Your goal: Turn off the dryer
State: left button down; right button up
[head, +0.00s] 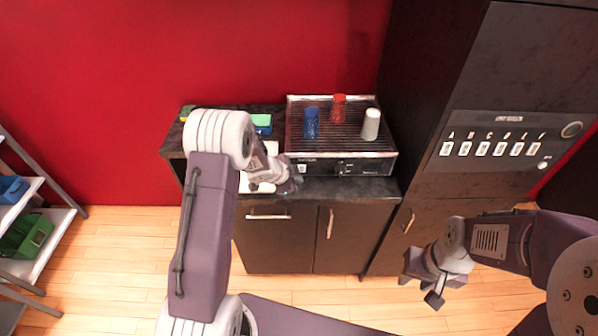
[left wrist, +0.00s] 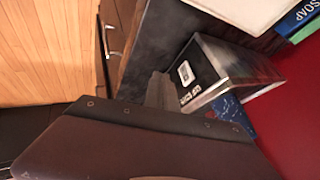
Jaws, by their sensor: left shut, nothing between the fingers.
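The dryer (head: 345,142) is a dark box with a ridged metal top on the counter against the red wall. Its front panel has a small white switch or display at the left and a dark knob (head: 341,168) near the middle. In the left wrist view the dryer's front panel (left wrist: 193,80) shows a white rectangular part (left wrist: 185,73) and a small label. My left gripper (head: 291,187) is shut and empty, just in front of the panel's left end; I cannot tell if it touches. My right gripper (head: 424,290) is open and empty, low at the right.
Blue (head: 311,123), red (head: 338,107) and white (head: 370,124) cups stand on the dryer. A green and blue box (head: 262,123) sits left of it on the dark counter (head: 350,189). A tall black cabinet (head: 500,130) stands at the right, a shelf rack (head: 40,240) at the left.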

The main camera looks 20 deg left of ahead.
aim_at(302, 169)
pick_arm(q)
jog(key=shift+x, duration=1.2)
jog(key=w+p, duration=0.1)
jog(key=w+a+r+p, duration=0.1)
jog(key=p, duration=0.1)
jog(key=shift+w+r, duration=0.25)
jog(key=shift+w, duration=0.1)
jog(key=shift+w+a+p, duration=0.15)
jog(key=shift+w+p, duration=0.2)
jog(key=shift+p, duration=0.05)
jog(key=shift+f, duration=0.15)
jog(key=shift+w, duration=0.1)
